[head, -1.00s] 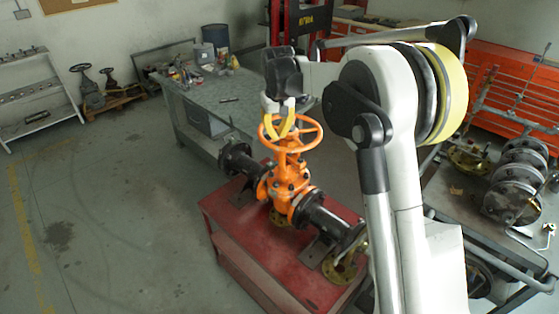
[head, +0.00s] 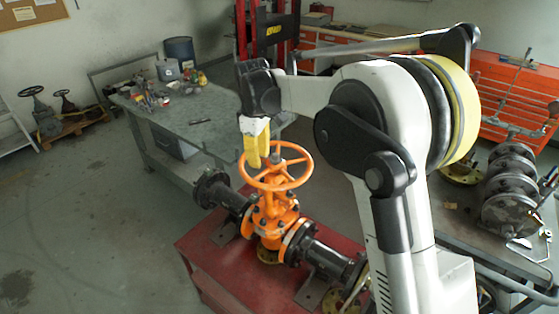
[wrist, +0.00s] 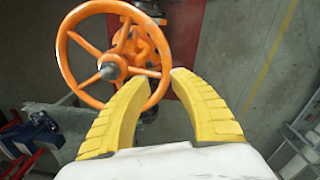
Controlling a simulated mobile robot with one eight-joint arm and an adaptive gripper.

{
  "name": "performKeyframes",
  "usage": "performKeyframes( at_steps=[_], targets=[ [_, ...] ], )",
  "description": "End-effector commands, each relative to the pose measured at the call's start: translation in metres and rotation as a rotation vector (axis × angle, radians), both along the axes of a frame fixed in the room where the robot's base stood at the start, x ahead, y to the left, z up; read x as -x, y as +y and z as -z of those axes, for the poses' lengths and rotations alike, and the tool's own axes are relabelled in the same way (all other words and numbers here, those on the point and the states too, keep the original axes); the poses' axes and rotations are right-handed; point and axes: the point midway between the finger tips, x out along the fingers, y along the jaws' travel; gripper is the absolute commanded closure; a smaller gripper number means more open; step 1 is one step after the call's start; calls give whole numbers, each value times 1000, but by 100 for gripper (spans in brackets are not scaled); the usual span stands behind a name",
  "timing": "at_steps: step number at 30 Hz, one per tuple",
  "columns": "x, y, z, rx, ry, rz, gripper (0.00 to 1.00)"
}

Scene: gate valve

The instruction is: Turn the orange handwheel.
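The orange handwheel (head: 275,189) sits level on top of an orange gate valve (head: 272,222). In the wrist view the handwheel (wrist: 64,60) is at upper left, with its grey stem end at the hub. My gripper (head: 255,166) points down at the far left side of the wheel. In the wrist view my gripper (wrist: 160,76) is open, its two yellow fingers spread. The left fingertip overlaps the lower right rim; the right fingertip lies just outside it. I cannot tell whether either touches. Nothing is held.
The valve stands on a red stand (head: 215,262) between black flanged pipes (head: 318,257). A grey worktable (head: 190,135) with small items is behind. A bench with dark flanged parts (head: 512,190) is at right. The floor at left is mostly clear.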

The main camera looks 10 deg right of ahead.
Motion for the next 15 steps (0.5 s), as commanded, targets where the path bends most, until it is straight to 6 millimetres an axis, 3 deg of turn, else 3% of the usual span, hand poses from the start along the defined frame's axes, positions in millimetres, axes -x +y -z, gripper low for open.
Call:
performKeyframes(
  at_steps=[5,15],
  targets=[
    [3,8,14,3,8,-60,73],
    [0,5,80,3,6,-55,73]
  ],
)
